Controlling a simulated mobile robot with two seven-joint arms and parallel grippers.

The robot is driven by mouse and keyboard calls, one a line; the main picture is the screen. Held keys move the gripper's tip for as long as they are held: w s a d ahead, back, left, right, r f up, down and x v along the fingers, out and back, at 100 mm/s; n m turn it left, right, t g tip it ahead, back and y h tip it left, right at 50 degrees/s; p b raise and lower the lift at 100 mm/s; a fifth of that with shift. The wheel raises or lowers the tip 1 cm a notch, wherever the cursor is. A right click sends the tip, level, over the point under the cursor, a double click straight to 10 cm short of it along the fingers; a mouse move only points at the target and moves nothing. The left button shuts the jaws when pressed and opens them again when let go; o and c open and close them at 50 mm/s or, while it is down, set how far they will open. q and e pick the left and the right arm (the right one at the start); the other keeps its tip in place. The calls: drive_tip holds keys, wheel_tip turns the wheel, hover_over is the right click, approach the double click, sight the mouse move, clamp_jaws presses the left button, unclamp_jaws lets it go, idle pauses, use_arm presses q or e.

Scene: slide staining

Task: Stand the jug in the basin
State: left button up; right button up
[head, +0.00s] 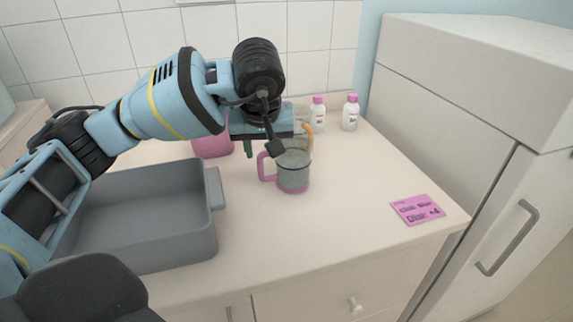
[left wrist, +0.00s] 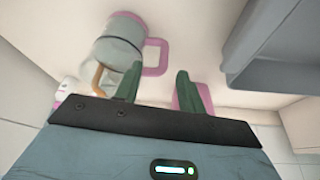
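The jug (head: 294,174), greyish and see-through with a pink base and pink handle, stands upright on the counter right of the basin. In the left wrist view the jug (left wrist: 117,48) is at the top, its handle toward the fingers. The grey basin (head: 147,247) sits on the counter at the left; part of it (left wrist: 275,68) shows at the right of the wrist view. My left gripper (left wrist: 157,85) is open, its green fingers apart near the handle, with nothing visibly clamped. In the head view the gripper (head: 262,147) is partly hidden by its own wrist. My right gripper is not in view.
Two white bottles with pink caps (head: 317,115) (head: 350,113) stand at the back. A pink object (head: 213,146) is behind the basin. A pink note (head: 418,210) lies right. The front counter is clear.

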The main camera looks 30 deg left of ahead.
sight(261, 167)
use_arm(q)
drive_tip(key=shift+s+a+x, duration=0.1)
drive_tip(key=shift+a+x, duration=0.05)
drive_tip(key=shift+x, duration=1.15)
drive_tip(key=shift+s+a+x, duration=0.1)
drive_tip(key=shift+a+x, duration=0.05)
drive_tip(key=shift+x, duration=1.15)
drive_tip(key=shift+s+a+x, duration=0.1)
drive_tip(key=shift+a+x, duration=0.05)
drive_tip(key=shift+x, duration=1.15)
drive_tip(key=shift+d, duration=0.1)
clamp_jaws()
drive_tip(key=shift+w+r, duration=0.1)
